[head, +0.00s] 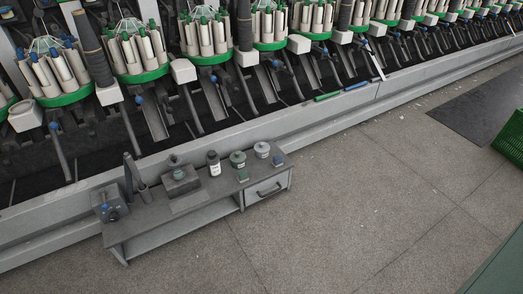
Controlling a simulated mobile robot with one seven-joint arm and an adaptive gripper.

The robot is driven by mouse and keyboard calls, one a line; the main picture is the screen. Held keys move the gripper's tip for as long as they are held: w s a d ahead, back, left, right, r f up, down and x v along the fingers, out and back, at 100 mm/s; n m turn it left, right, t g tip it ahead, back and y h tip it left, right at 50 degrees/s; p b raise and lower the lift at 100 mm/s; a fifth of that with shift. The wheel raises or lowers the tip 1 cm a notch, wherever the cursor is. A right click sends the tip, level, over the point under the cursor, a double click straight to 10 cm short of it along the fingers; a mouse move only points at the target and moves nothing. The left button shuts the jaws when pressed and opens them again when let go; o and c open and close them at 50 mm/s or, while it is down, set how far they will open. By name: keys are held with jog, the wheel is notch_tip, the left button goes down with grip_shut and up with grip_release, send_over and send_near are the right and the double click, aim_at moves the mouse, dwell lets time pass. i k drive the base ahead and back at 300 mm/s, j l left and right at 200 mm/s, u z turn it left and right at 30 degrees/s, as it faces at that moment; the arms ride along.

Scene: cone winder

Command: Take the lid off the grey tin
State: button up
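A small round grey tin (262,150) stands upright near the right end of the low grey bench. It looks closed, with its lid on top, though at this size the seam is hard to make out. A similar greenish round tin (238,160) stands just to its left. My gripper is not in view.
The winder rises behind; the floor (340,200) in front is clear. A green crate (511,140) is far right.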

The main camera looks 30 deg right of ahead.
aim_at(260, 148)
jog(key=i+z, duration=0.15)
jog(key=z, duration=0.25)
jog(key=i+z, duration=0.15)
jog(key=z, duration=0.2)
jog(key=i+z, duration=0.15)
jog(key=z, duration=0.25)
jog(key=i+j+z, duration=0.2)
jog(key=i+j, duration=0.15)
jog(key=i, duration=0.2)
jog(key=i+j+z, duration=0.15)
jog(key=i+j, duration=0.4)
jog(key=i, duration=0.55)
